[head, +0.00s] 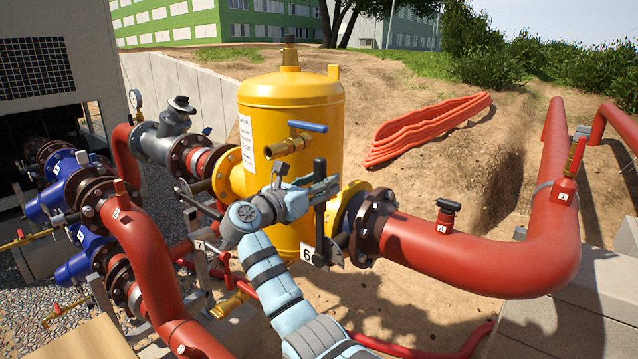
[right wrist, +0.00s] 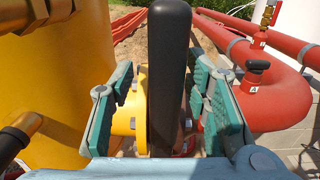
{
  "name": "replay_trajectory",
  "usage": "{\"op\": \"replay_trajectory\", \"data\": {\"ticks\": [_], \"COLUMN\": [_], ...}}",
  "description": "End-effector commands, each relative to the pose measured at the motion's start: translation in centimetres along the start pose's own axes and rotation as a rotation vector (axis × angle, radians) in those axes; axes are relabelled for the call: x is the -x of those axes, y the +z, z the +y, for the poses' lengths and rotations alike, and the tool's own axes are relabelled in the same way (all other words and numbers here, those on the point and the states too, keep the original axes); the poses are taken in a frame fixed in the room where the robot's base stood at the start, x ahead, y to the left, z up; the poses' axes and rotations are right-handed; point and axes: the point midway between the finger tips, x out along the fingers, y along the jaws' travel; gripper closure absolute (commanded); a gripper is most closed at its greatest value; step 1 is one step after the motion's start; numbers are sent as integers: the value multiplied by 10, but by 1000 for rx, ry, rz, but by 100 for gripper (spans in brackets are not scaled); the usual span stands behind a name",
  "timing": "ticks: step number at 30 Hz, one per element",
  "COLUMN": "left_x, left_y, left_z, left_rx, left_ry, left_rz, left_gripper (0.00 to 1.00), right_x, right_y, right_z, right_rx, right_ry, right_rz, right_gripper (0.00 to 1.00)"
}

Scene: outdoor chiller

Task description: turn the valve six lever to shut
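The lever (right wrist: 168,75) also fills the middle of the right wrist view. My right gripper (head: 316,190) is at the lever's upper part. In the right wrist view its green-padded fingers (right wrist: 168,100) are open, one on each side of the lever, with a visible gap on the left. My left gripper is not in view.
The yellow tank (head: 290,120) stands close behind my right gripper. A brass valve with a blue handle (head: 308,127) juts out just above it. The red pipe (head: 450,255) runs right, with a black-capped fitting (head: 446,215). Other red and blue pipework crowds the left.

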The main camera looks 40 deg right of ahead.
Motion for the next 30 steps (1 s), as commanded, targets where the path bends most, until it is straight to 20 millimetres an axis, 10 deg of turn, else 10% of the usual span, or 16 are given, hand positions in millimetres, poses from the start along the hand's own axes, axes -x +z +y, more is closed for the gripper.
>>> {"op": "replay_trajectory", "data": {"ticks": [7, 18, 30], "left_x": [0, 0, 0], "left_y": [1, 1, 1], "left_z": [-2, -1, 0], "left_rx": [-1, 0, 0], "left_ry": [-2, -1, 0], "left_rz": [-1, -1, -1], "left_gripper": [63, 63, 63], "right_x": [18, 109, 120], "right_y": [-1, -2, -1], "right_z": [2, 2, 2], "right_rx": [-2, 2, 1], "right_ry": [3, 2, 0], "right_rz": [1, 3, 0], "right_gripper": [57, 57, 57]}}
